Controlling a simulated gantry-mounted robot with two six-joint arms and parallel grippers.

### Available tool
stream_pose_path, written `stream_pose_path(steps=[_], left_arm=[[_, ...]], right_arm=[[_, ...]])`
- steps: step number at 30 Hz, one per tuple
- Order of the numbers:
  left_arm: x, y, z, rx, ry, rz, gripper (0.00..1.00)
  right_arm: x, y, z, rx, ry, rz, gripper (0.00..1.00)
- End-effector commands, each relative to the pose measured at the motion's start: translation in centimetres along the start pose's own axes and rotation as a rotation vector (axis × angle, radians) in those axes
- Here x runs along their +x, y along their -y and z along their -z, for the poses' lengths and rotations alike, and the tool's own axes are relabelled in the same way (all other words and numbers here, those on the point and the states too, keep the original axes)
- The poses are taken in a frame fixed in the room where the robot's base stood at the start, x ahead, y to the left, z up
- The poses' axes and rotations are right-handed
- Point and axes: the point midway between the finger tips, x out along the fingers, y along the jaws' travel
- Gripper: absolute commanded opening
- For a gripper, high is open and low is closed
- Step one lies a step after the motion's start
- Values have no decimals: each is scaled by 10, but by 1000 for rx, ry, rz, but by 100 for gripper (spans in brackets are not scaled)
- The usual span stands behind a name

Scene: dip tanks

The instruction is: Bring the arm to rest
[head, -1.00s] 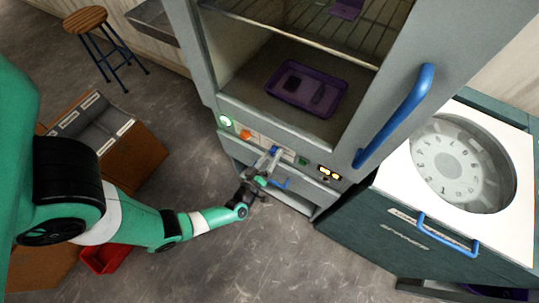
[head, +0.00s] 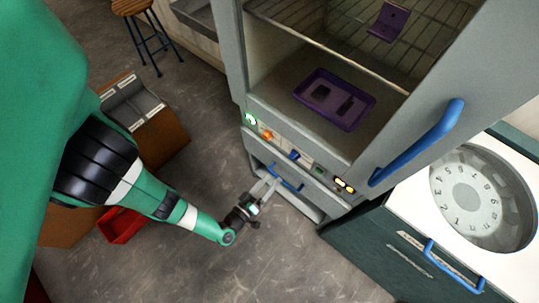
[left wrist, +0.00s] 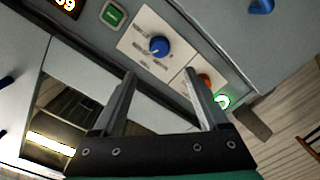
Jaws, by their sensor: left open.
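My left gripper (head: 268,187) is open and empty in the head view, in front of the lower part of the grey cabinet (head: 227,60). In the left wrist view its two fingers (left wrist: 165,100) stand apart with nothing between them, facing the cabinet's control panel. The panel has a blue knob (left wrist: 159,46), a lit green button (left wrist: 221,101), an orange button (left wrist: 204,80) and a green switch (left wrist: 112,14). Whether the fingers touch the cabinet cannot be told. My right gripper is not in view.
A purple tray (head: 360,116) with dark pieces lies inside the cabinet, whose blue handle (head: 425,140) juts out. A spinner (head: 400,262) with a round drum stands at right. A wooden box (head: 160,135), red bin (head: 121,226) and stool (head: 133,7) stand left. The floor between is clear.

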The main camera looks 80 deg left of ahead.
Motion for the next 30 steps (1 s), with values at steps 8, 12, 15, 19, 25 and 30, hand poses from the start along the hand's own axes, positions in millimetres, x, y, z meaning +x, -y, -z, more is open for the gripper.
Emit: stream_pose_path(steps=[8, 12, 15, 19, 25, 30], left_arm=[[0, 0, 0, 0, 0, 0, 76], [0, 0, 0, -1, 0, 0, 76], [0, 0, 0, -1, 0, 0, 76], [5, -18, -10, -35, 19, -23, 76], [30, -141, -48, -216, 125, -208, 76], [46, -294, -46, -344, 196, -479, 76]], right_arm=[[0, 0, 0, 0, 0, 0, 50], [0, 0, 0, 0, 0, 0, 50], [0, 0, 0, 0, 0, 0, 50], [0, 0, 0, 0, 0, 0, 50], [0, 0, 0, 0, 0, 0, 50], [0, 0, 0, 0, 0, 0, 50]])
